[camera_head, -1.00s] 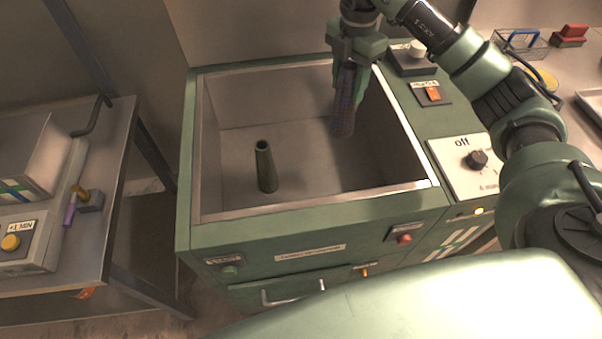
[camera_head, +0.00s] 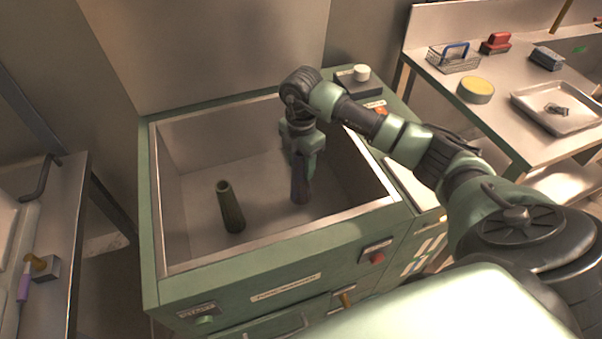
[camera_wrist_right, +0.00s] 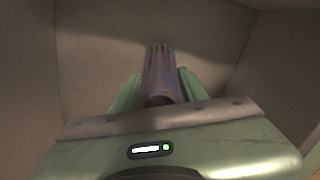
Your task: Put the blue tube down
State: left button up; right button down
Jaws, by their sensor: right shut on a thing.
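The blue tube (camera_head: 300,188) is a dark, bluish, ribbed cylinder. It hangs roughly upright below my right gripper (camera_head: 302,165), which is shut on it inside the open chamber. The tube's lower end is at or close to the chamber floor; I cannot tell whether it touches. In the right wrist view the tube (camera_wrist_right: 161,72) sticks out between the green fingers of the right gripper (camera_wrist_right: 158,92). A dark green tube (camera_head: 231,207) stands on the chamber floor to the left, apart from the blue one. My left gripper is not in view.
The chamber (camera_head: 280,245) has a raised metal rim and walls around my right gripper. Its floor is free between the two tubes. A side table at right holds a wire basket (camera_head: 453,58), a yellow-topped round tin (camera_head: 475,90) and a metal tray (camera_head: 560,107).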

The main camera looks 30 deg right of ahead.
aim_at(301, 175)
jog(key=shift+f, duration=2)
jog(key=shift+f, duration=0.2)
jog(key=c, duration=0.8)
grip_release()
jog(key=shift+o, duration=0.2)
jog(key=shift+r, duration=0.2)
notch_tip(301, 175, up, 12)
jog(key=b, duration=0.1)
jog(key=shift+r, duration=0.15)
